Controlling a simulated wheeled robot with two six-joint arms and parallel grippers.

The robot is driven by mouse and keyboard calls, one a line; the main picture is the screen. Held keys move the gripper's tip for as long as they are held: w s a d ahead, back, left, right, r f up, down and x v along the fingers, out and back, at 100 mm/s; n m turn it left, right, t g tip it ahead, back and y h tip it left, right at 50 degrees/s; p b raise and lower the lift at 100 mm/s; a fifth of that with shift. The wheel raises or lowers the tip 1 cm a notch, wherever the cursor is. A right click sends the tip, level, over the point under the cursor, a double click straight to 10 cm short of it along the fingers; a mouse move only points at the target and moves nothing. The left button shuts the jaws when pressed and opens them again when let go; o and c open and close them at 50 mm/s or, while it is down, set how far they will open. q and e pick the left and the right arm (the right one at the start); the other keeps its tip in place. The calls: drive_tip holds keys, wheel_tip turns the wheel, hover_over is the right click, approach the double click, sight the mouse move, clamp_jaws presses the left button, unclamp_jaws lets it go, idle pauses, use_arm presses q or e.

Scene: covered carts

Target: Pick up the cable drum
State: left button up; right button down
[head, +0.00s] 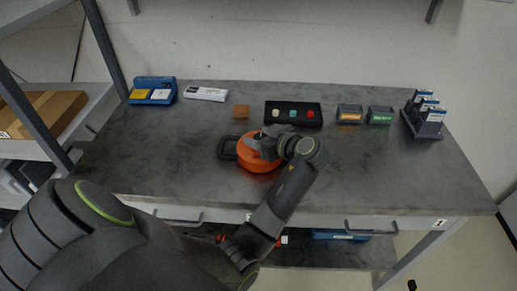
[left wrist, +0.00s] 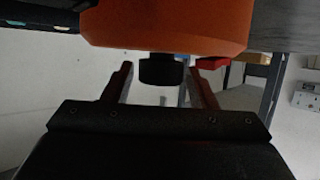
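The cable drum (head: 252,160) is orange and round, with a dark handle (head: 228,149) on its left side, and lies on the grey workbench. My left gripper (head: 262,142) is over the drum and hides part of its top. In the left wrist view, the orange drum body (left wrist: 168,25) fills the upper middle, with a short black knob (left wrist: 160,70) sticking out of it. The two fingers of my left gripper (left wrist: 162,78) stand apart on either side of the knob, with a gap on each side. My right gripper is not in view.
A blue device (head: 143,100) is at the back left, a dark rack (head: 425,132) at the right. The bench's right front is clear.

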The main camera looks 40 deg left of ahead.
use_arm(q)
drive_tip(key=shift+c, duration=1.1)
drive_tip(key=shift+w+a+f, duration=0.1)
drive_tip(key=shift+c, duration=1.2)
drive_tip(key=shift+a, duration=0.1)
drive_tip(key=c, duration=0.5)
clamp_jaws()
